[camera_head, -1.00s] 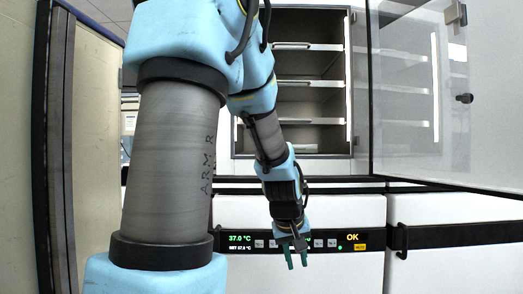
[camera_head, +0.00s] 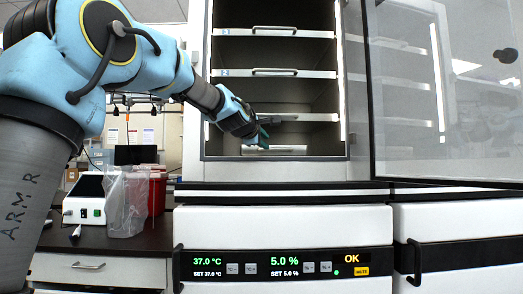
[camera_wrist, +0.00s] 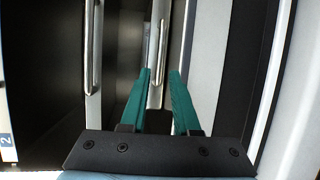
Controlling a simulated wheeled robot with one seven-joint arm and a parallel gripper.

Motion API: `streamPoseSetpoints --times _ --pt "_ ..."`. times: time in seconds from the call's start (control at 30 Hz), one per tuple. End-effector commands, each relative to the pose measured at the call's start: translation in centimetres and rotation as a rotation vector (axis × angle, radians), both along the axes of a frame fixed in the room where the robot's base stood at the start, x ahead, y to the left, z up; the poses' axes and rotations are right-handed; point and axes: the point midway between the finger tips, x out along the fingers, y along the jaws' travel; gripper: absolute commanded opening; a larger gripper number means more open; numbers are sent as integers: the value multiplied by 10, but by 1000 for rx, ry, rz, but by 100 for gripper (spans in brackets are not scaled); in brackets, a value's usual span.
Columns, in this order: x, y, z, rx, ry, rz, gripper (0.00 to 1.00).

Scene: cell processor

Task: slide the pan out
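The open cabinet holds several pans with metal bar handles. The lowest pan (camera_head: 285,150) is a pale strip near the cabinet floor. My gripper (camera_head: 262,138) is at the cabinet opening, in front of this pan's left part, which it partly hides. In the wrist view the teal fingers of my gripper (camera_wrist: 158,76) are apart, with a silver bar handle (camera_wrist: 160,40) showing between and beyond the tips. I cannot tell whether they touch it. Another pan's handle (camera_wrist: 93,50) is to their left. The pans look pushed in.
The glass door (camera_head: 410,100) stands open at the right. The cabinet's lower front (camera_head: 285,222) and display panel (camera_head: 300,263) are below. A white device (camera_head: 84,200), a clear bag (camera_head: 125,205) and a red container (camera_head: 157,190) stand on the dark bench at left.

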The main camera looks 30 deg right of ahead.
Motion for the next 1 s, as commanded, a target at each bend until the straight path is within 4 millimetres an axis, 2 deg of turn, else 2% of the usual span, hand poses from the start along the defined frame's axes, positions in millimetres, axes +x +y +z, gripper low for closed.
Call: streamPoseSetpoints --times 0.2,0.5,0.93,1.0 --pt "26 -32 -6 5 1 -3 30" --pt "55 -61 -15 6 0 -1 30" --pt "62 -68 -18 6 -2 0 30" --pt "62 -68 -18 6 -2 0 24"
